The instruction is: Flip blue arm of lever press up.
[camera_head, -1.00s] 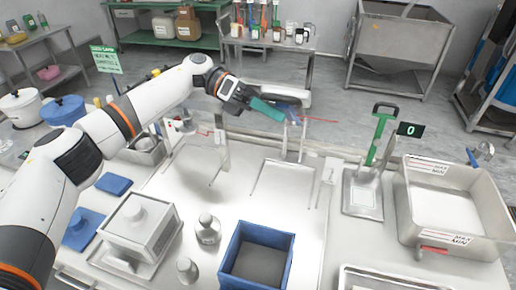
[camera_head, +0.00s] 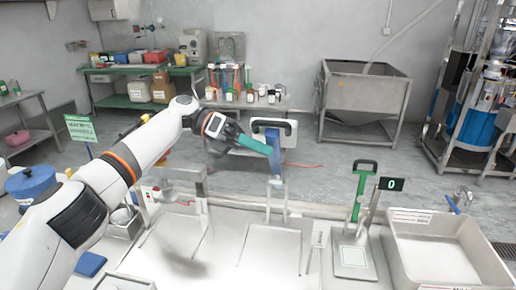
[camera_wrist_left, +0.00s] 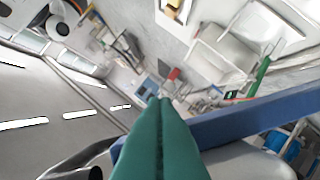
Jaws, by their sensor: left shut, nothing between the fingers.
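My left gripper (camera_head: 265,147) has teal fingers that are shut and empty. Their tips are close to the left side of the blue arm; whether they touch it I cannot tell. In the left wrist view the closed fingers (camera_wrist_left: 161,105) point forward and a blue bar (camera_wrist_left: 250,115) runs beside them to the right. My right gripper is not in view.
A green-handled press (camera_head: 358,200) and a display reading 0 stand to the right, beside a pale bin (camera_head: 440,250). A similar station (camera_head: 180,230) is on the left. A blue-lidded pot (camera_head: 30,182) is behind my left arm. The floor behind the table is mostly clear.

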